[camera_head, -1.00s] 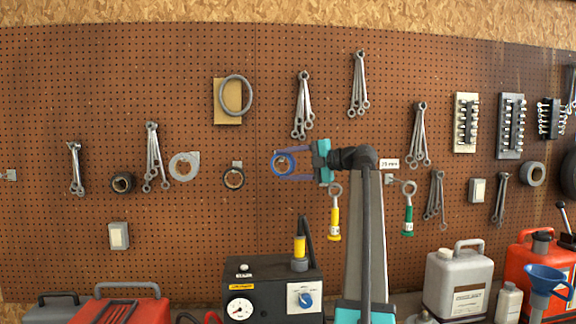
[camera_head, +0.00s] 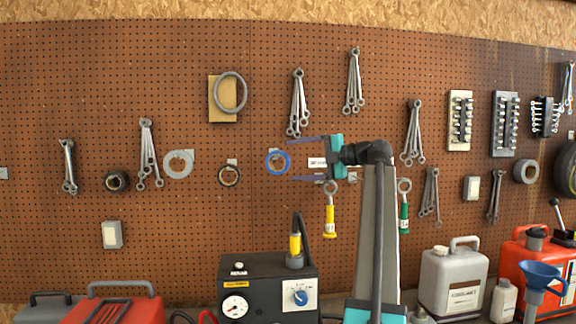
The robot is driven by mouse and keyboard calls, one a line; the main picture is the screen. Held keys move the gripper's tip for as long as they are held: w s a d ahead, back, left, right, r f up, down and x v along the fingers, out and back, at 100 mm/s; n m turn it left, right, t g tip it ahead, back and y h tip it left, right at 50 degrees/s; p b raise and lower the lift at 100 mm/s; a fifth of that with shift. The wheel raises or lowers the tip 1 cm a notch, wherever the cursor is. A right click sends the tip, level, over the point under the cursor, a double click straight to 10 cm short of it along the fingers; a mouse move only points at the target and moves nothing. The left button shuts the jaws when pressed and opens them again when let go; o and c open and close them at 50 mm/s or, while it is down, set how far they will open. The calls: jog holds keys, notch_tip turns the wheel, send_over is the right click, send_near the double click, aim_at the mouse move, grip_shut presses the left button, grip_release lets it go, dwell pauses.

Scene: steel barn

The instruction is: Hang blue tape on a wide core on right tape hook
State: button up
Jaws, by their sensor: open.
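The blue tape (camera_head: 278,151), a ring with a pale inner core, is up against the brown pegboard, left of centre. A small hook detail shows near its top, but it is too small to tell how the ring bears on it. My gripper (camera_head: 292,159) is open, to the right of the tape, with one finger above and one below the tape's level. Nothing is between its fingers. Left of the blue tape, a dark tape ring (camera_head: 229,183) hangs below a pale hook plate (camera_head: 232,161).
A grey tape ring (camera_head: 178,172) and a black roll (camera_head: 116,181) hang farther left. Yellow (camera_head: 330,222) and green (camera_head: 404,217) tools hang below and right of my gripper. A black gauge box (camera_head: 260,275) and a grey jug (camera_head: 452,280) stand below.

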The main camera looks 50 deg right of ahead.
jog(key=b+v, duration=0.1)
jog(key=v, duration=0.7)
jog(key=shift+s, duration=0.25)
